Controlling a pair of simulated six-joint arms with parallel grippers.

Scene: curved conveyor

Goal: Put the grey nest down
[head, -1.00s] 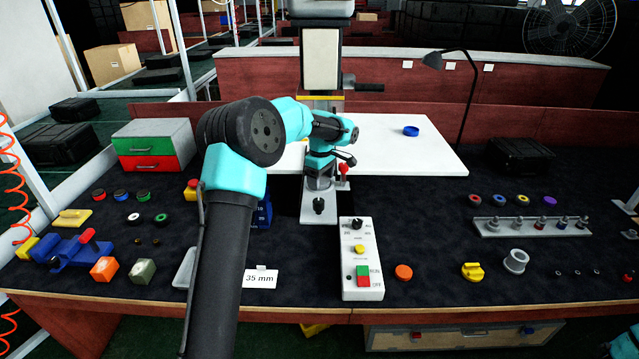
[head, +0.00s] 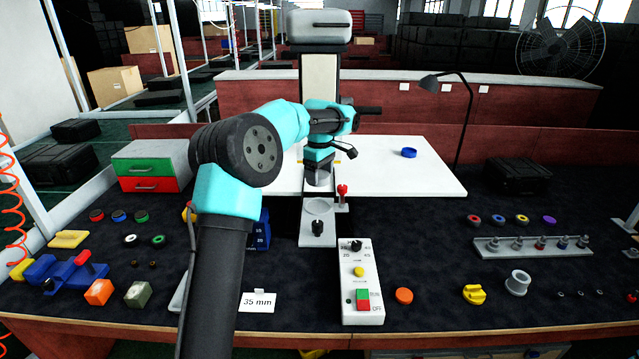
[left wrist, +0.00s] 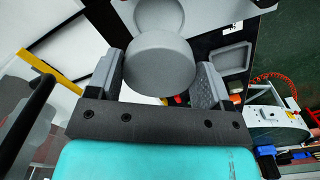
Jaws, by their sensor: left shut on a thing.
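My left gripper (head: 319,172) is above the machine's base plate in the middle of the table. In the left wrist view its two fingers (left wrist: 160,85) are shut on the grey nest (left wrist: 160,66), a smooth round grey block. In the head view the nest shows only as a small grey shape (head: 318,177) under the gripper. The grey base plate (head: 318,238) with a round seat lies below and in front of it, apart from it. The seat looks empty and also shows in the left wrist view (left wrist: 150,14). My right gripper is out of view.
A red-knobbed lever (head: 342,192) stands right beside the seat. A white control box (head: 359,285) is in front.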

